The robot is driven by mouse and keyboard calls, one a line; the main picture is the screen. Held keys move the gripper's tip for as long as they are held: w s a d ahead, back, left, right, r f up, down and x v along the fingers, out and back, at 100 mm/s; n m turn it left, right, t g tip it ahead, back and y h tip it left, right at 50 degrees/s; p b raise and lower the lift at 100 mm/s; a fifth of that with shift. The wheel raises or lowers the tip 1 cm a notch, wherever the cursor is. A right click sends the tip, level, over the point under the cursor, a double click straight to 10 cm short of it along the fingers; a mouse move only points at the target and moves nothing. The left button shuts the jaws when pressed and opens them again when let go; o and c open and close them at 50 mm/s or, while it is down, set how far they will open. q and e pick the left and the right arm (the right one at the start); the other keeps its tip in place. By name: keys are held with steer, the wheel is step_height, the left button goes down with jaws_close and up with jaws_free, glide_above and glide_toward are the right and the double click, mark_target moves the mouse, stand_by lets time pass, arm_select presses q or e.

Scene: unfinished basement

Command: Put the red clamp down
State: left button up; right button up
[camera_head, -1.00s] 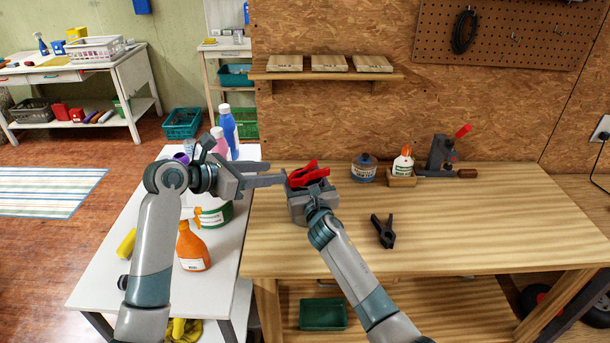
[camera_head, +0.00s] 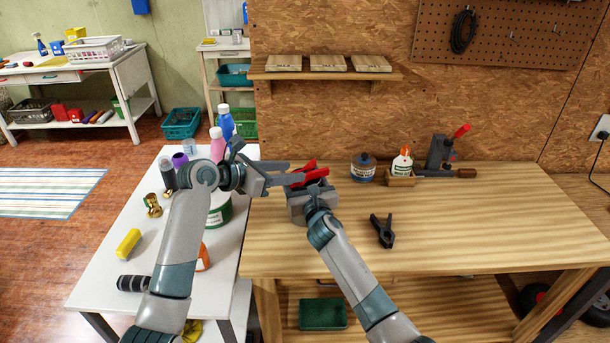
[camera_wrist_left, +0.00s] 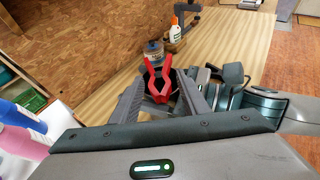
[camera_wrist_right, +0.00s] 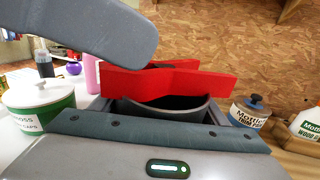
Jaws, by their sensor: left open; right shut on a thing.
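In the left wrist view the red clamp (camera_wrist_left: 159,92) shows between the open fingers, handles pointing up. In the right wrist view the red clamp (camera_wrist_right: 180,80) lies across the picture, with a grey left finger (camera_wrist_right: 85,28) close in front. Whether the left fingers touch it I cannot tell.
A black clamp (camera_head: 384,231) lies on the bench right of my right gripper. A lidded tin (camera_head: 363,170), a glue bottle (camera_head: 402,163) and a grey tool with a red handle (camera_head: 441,152) stand behind. The white table (camera_head: 105,268) at left holds bottles.

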arm_select(q)
steer(key=x, duration=0.5)
steer(key=shift+a+f, duration=0.15)
steer(key=shift+f, duration=0.15)
steer(key=shift+c, duration=0.6)
steer(key=c, duration=0.8)
steer(key=shift+o, duration=0.2)
step_height(320, 180, up, 10)
stand_by(0.3)
